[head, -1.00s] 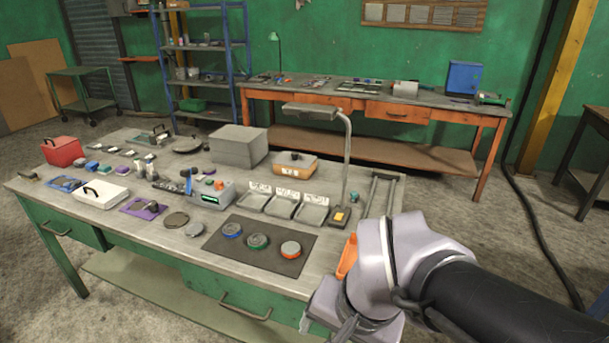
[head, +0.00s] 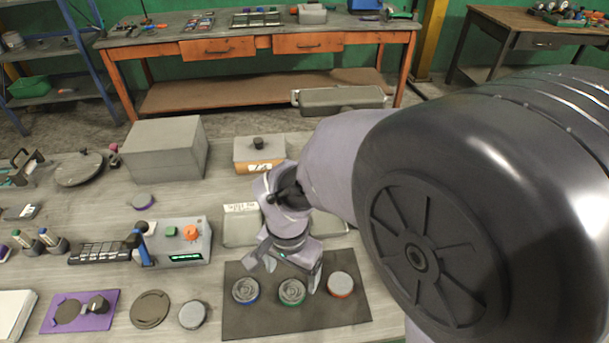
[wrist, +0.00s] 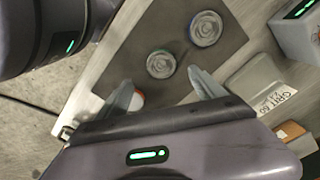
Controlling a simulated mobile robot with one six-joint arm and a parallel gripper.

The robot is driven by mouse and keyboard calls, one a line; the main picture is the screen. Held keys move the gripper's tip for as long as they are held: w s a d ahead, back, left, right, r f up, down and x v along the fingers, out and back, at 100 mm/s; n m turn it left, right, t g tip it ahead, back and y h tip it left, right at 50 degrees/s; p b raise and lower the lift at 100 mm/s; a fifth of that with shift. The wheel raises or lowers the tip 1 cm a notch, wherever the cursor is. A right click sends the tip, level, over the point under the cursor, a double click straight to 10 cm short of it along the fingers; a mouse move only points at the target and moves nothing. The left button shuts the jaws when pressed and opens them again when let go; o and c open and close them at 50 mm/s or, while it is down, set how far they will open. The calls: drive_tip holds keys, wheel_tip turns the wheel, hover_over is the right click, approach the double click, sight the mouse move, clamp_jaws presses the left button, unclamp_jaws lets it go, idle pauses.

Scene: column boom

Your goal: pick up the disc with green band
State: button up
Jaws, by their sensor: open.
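The disc with green band (head: 292,292) lies in the middle of a row of three grey-topped discs on a dark mat (head: 300,318). It also shows in the wrist view (wrist: 161,64), just beyond the fingertips. The blue-banded disc (head: 245,290) is to its left, and the orange-red-banded disc (head: 341,284) to its right. My gripper (head: 283,279) is open and empty, over the back part of the mat by the green-banded disc. In the wrist view my gripper's left finger (wrist: 119,97) partly covers the orange-red-banded disc (wrist: 137,99).
A grey box with buttons (head: 182,243) stands left of the mat. Labelled grey trays (head: 241,228) lie behind it, partly hidden by my arm. A round dark lid (head: 150,309) and a small grey disc (head: 192,315) lie to the left. The mat's front is clear.

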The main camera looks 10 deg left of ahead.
sight(292, 291)
wheel_tip(292, 291, down, 8)
drive_tip(key=b, duration=0.3)
drive_tip(key=shift+a+b, duration=0.1)
drive_tip(key=shift+b, duration=0.25)
drive_tip(key=shift+r, duration=0.15)
clamp_jaws()
